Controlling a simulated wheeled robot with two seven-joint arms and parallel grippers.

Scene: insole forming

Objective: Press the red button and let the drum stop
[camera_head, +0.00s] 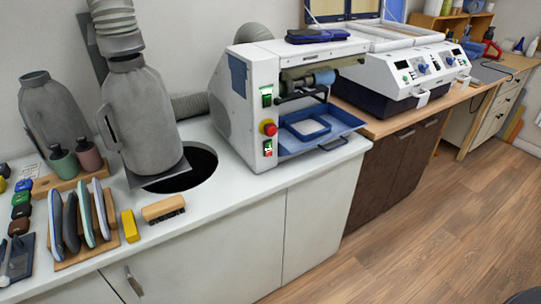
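The white machine (245,105) stands on the white counter. On its front panel sits a round red button (268,128) on a yellow base. Below it is a small switch (268,148) with green and red parts, and above it a green switch (267,97). A roller-shaped drum (322,79), partly bluish, shows in the machine's open front under the hood. Whether it turns cannot be told from one frame. Neither of my grippers is in view.
A blue tray (345,122) with a handle juts from the machine's front. Left of it are a round dark hole (195,166), a wooden brush (163,208), a yellow block (130,225) and a rack of insoles (104,208). The wooden floor (430,220) in front is clear.

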